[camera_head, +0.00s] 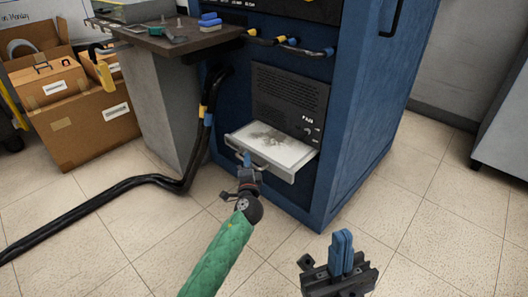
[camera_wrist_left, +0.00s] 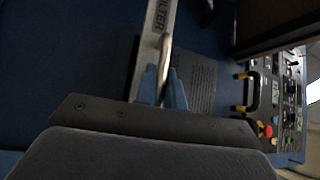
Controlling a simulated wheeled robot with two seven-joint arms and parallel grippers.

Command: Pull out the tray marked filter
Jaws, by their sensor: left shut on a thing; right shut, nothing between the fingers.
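The filter tray (camera_head: 285,150) sticks out of the front of the blue cabinet (camera_head: 353,135), its white top smudged grey. My left gripper (camera_head: 247,158) is shut on the tray's handle (camera_head: 260,163) at the front edge. In the left wrist view, the blue fingers (camera_wrist_left: 162,90) close around the metal handle bar (camera_wrist_left: 164,55), and the label FILTER (camera_wrist_left: 159,17) shows on the tray front. My right gripper (camera_head: 342,245) is shut and empty, in front of the cabinet at the bottom of the head view.
A grey table (camera_head: 170,42) with small tools stands left of the cabinet. A thick black hose (camera_head: 130,182) runs from the cabinet across the floor. Cardboard boxes (camera_head: 75,115) stand at the left. Tiled floor (camera_head: 415,215) is clear right of the cabinet.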

